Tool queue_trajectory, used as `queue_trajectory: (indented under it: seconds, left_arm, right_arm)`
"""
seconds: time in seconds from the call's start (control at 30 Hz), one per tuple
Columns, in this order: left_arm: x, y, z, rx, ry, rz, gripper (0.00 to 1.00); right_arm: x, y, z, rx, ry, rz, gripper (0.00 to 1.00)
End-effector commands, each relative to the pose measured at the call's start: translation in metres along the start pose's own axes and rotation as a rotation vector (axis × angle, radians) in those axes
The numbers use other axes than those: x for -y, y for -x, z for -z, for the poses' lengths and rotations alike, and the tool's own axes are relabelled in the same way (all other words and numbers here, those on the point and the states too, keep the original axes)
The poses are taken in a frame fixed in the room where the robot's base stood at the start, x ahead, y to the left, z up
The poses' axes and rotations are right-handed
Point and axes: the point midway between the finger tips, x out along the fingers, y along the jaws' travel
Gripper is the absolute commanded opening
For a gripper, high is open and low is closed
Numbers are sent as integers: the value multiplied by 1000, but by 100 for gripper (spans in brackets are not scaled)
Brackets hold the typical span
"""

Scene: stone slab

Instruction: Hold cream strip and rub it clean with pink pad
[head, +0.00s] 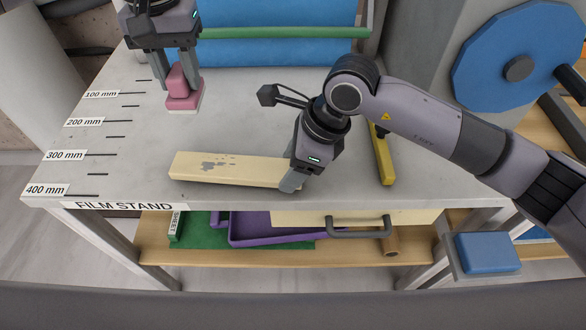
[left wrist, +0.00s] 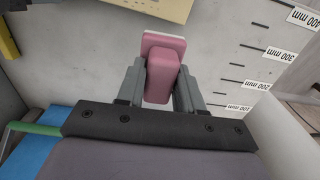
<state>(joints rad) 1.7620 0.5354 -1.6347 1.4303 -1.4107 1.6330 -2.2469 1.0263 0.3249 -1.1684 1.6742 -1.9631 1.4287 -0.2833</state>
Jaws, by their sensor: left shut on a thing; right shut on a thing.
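The cream strip (head: 236,170) lies on the slab near its front edge, with dark grey smudges on its top towards the left half. My right gripper (head: 291,180) is shut on the strip's right end. The pink pad (head: 183,98) has a pink grip block above a paler base. My left gripper (head: 178,75) is shut on the block, behind and left of the strip, apart from it. In the left wrist view the pad (left wrist: 163,75) sits between the fingers, and a corner of the strip (left wrist: 160,8) shows at the top. I cannot tell whether the pad touches the slab.
The slab (head: 120,165) carries a millimetre scale on its left. A yellow bar (head: 382,155) lies right of the strip. A purple tray (head: 265,236) is on the shelf below.

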Motion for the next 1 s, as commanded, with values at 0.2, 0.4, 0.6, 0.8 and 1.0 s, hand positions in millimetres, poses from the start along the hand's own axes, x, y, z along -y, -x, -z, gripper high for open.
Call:
queue_trajectory:
  seconds: [0.2, 0.4, 0.6, 0.8, 1.0]
  left_arm:
    - [0, 0, 0, -1, 0, 0, 0]
    - [0, 0, 0, -1, 0, 0, 0]
    - [0, 0, 0, -1, 0, 0, 0]
    - [0, 0, 0, -1, 0, 0, 0]
    - [0, 0, 0, -1, 0, 0, 0]
  right_arm:
    - [14, -1, -2, 3, 1, 3, 9]
    - [25, -4, -2, 3, 1, 2, 9]
    - [38, -6, -2, 2, 0, 2, 9]
    - [47, -8, -2, 3, 1, 3, 9]
    - [48, -8, -2, 3, 1, 3, 9]
